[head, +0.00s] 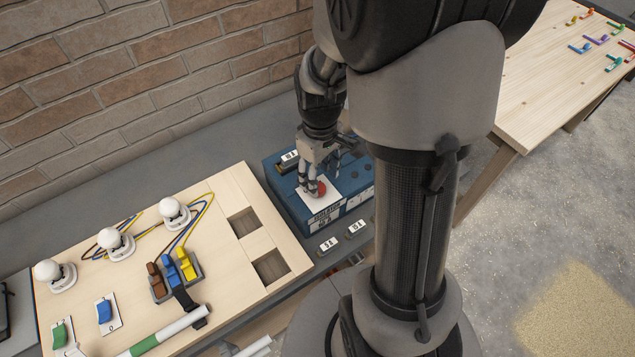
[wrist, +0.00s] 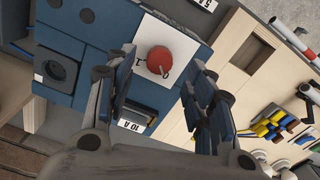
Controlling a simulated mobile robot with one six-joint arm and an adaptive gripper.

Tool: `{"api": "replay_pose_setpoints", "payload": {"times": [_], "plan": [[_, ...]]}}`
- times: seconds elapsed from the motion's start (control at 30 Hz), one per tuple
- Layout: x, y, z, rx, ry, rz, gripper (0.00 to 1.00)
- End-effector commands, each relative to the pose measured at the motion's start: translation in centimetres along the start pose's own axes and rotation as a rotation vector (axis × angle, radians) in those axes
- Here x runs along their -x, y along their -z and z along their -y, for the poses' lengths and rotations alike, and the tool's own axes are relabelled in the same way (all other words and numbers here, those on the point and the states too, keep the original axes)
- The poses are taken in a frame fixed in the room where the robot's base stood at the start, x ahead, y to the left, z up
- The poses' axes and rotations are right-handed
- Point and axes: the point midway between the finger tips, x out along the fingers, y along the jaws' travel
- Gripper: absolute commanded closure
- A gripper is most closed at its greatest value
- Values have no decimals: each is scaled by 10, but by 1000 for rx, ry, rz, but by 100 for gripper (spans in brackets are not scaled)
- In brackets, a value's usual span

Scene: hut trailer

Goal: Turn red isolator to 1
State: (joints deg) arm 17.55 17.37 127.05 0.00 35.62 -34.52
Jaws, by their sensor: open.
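The red isolator (wrist: 160,60) is a round red knob on a white plate (wrist: 182,44) on the blue box (wrist: 107,28). In the wrist view a "1" mark shows at the knob's lower left and a "0" lower right. In the head view the knob (head: 321,188) is partly hidden by my gripper (head: 313,190). My gripper (wrist: 165,105) is open, its two fingers apart, and the knob shows beyond and between their tips. I cannot tell whether a finger touches it.
The blue box has a dark socket (wrist: 58,71) and a "10 A" label (wrist: 131,125). A wooden board (head: 225,200) with white bulbs, coloured switches and wires lies left of it. Small labelled blocks (head: 328,245) lie in front. A brick wall (head: 120,70) stands behind.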

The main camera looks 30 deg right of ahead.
Motion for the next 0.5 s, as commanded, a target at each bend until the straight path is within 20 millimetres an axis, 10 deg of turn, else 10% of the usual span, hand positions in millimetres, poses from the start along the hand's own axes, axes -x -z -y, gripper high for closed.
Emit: {"api": "replay_pose_setpoints", "payload": {"times": [0.5], "plan": [[-41,0,0,0,-1,-1,51]]}}
